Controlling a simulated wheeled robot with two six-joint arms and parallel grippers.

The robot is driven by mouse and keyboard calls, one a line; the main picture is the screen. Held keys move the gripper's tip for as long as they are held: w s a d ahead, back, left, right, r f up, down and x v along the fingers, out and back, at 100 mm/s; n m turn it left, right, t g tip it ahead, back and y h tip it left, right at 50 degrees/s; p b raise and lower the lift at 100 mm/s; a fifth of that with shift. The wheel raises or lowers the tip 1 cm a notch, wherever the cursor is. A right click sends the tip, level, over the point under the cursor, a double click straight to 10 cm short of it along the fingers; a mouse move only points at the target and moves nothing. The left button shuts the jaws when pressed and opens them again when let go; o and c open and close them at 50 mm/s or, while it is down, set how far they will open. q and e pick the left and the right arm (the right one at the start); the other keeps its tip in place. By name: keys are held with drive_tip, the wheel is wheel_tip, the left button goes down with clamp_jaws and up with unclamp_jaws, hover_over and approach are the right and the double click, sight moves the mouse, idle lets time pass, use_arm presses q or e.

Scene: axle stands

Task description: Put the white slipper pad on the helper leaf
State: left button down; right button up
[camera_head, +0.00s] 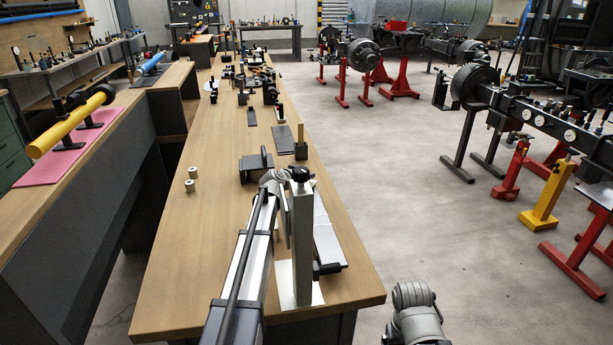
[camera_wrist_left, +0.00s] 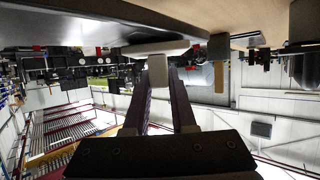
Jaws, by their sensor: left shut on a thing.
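In the left wrist view, my left gripper (camera_wrist_left: 160,72) is shut on a white slipper pad (camera_wrist_left: 156,47), a pale flat-topped block at the fingertips. The pad is just under a pale surface at the top of that view; I cannot tell whether they touch. In the head view, my left arm reaches over the wooden bench, and its fingers and the pad are hidden around an upright metal post. A long light-grey plate (camera_head: 326,240) lies right of the post; I cannot tell whether it is the helper leaf. My right gripper is out of view; only part of that arm shows.
The upright post (camera_head: 301,235) with a black knob stands on a white base near the bench's front right edge. A dark block (camera_head: 256,167) is just behind. Two small cylinders (camera_head: 191,179) stand at left. The bench (camera_head: 190,260) is clear on its left front.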

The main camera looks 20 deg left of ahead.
use_arm(q)
drive_tip(key=shift+f, duration=0.2)
drive_tip(key=shift+c, duration=1.7)
unclamp_jaws()
drive_tip(key=shift+r, duration=0.1)
wheel_tip(320, 180, up, 12)
drive_tip(key=p, duration=1.1)
drive_tip(key=shift+p, duration=0.4)
